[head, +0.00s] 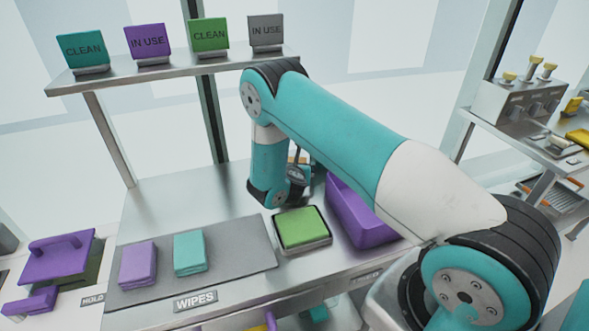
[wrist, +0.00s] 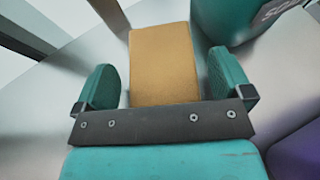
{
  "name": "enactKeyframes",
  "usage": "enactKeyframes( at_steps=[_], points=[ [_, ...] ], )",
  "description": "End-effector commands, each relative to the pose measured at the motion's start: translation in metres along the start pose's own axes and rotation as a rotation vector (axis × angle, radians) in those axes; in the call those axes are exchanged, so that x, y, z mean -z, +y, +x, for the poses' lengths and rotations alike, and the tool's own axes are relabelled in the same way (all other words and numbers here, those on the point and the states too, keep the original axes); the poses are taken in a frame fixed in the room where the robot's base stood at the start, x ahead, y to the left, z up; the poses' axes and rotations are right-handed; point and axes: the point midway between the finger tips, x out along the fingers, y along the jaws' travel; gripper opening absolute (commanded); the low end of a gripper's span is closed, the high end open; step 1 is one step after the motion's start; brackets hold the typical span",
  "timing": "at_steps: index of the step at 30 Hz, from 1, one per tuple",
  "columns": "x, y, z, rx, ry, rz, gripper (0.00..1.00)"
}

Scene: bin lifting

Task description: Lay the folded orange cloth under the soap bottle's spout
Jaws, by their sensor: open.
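The folded orange cloth (wrist: 165,60) lies on the metal surface in the wrist view, a flat rectangular block. My gripper (wrist: 163,80) is open, with one teal finger on each side of the cloth. A narrow gap shows on the left; the right finger is very close, and I cannot tell whether it touches. The teal soap bottle (wrist: 235,18) stands at the upper right, just beyond the right finger, its lettering partly cut off. Its spout is out of view. In the head view my arm hides the bottle and most of the cloth's area.
A purple bin (head: 352,212) stands right of a green cloth in a tray (head: 302,228). Purple (head: 138,265) and teal (head: 190,253) cloths lie on a grey mat (head: 240,262) at the left. A shelf (head: 125,75) with sign cards runs above the back. The bench behind the mat is clear.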

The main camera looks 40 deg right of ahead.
Motion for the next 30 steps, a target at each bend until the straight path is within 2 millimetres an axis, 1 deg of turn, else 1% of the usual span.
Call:
enactKeyframes(
  at_steps=[2, 5, 8, 12, 15, 18, 23, 26, 29, 30],
  points=[
    [0.001, 0.001, -0.004, -0.001, 0.001, -0.001, 0.97],
    [0.002, 0.001, -0.016, -0.002, 0.002, -0.003, 0.97],
    [0.003, 0.001, -0.036, -0.004, 0.002, -0.006, 0.97],
    [0.003, 0.002, -0.068, -0.005, 0.001, -0.006, 0.97],
    [0.002, 0.001, -0.088, -0.004, 0.0, -0.005, 0.97],
    [0.002, 0.001, -0.104, -0.003, 0.001, -0.003, 0.97],
    [-0.001, 0.0, -0.118, 0.004, 0.004, 0.02, 0.97],
    [-0.009, -0.004, -0.125, 0.047, 0.038, 0.16, 0.97],
    [-0.02, -0.012, -0.139, 0.142, 0.124, 0.457, 0.97],
    [-0.022, -0.013, -0.149, 0.192, 0.177, 0.608, 0.97]
  ],
)
